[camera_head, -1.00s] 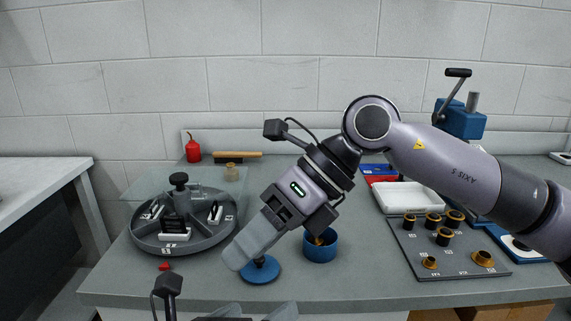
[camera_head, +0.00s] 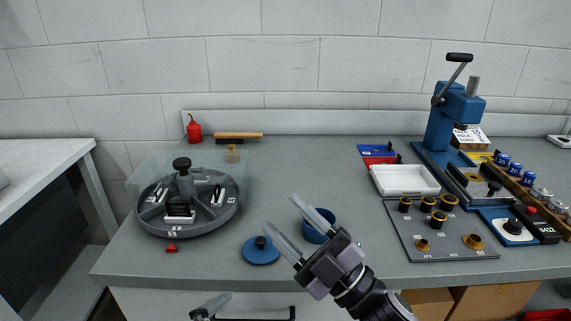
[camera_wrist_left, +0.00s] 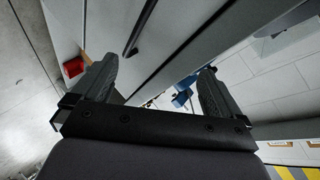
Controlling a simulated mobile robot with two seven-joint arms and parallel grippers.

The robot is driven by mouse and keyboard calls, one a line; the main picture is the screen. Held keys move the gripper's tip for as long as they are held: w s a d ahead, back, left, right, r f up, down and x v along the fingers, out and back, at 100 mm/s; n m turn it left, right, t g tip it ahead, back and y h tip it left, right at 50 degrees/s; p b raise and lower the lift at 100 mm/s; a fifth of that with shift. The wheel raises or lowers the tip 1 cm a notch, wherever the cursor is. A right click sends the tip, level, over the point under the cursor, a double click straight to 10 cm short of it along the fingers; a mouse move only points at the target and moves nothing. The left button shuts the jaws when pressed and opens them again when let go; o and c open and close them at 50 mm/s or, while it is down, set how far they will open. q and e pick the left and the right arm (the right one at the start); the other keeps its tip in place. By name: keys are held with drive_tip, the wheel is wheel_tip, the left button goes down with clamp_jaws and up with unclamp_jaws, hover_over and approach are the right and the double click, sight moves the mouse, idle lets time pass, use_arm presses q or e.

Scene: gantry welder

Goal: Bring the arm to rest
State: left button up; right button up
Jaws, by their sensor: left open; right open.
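My right gripper (camera_head: 282,213) is in the head view, low in the middle. It is open, with nothing between its two pale fingers, which point up and to the left. In the picture it lies between a blue lid (camera_head: 260,252) with a knob and a blue cup (camera_head: 319,222) that it partly hides. I cannot tell how high above the bench it is. My left gripper (camera_wrist_left: 155,85) is open and empty in the left wrist view. Only dark parts of it show at the bottom edge of the head view.
The grey bench (camera_head: 300,160) is clear behind the cup. A round divided tray (camera_head: 215,229) stands at left with a red piece (camera_head: 171,248) before it. At right are a white tray (camera_head: 405,191), a grey board (camera_head: 425,254) with brass-coloured rings and a blue press (camera_head: 442,125).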

drive_tip(key=d+f+m+t+h+p, duration=0.1)
drive_tip(key=d+f+m+t+h, duration=0.3)
drive_tip(key=d+f+m+h, duration=0.45)
use_arm(q)
drive_tip(key=s+a+f+n+g+y+p, duration=0.1)
drive_tip(key=s+a+f+n+y, duration=0.2)
drive_tip(key=s+a+f+n, duration=0.7)
drive_tip(key=f+n, duration=0.1)
drive_tip(key=n, duration=0.3)
drive_tip(key=shift+s+a+y+p, duration=0.15)
drive_tip(key=shift+s+y+p, duration=0.15)
drive_tip(key=shift+y+p, duration=0.1)
use_arm(e)
drive_tip(key=s+d+f+m+g+h, duration=0.3)
drive_tip(key=s+f, duration=0.5)
drive_tip(key=f, duration=0.3)
drive_tip(key=s+d+f+m+g+h, duration=0.4)
drive_tip(key=s+d+f+m, duration=0.3)
drive_tip(key=f, duration=0.4)
drive_tip(key=shift+s+d+f+g+h, duration=0.35)
drive_tip(key=shift+s+d+h, duration=0.1)
drive_tip(key=shift+s+h, duration=0.3)
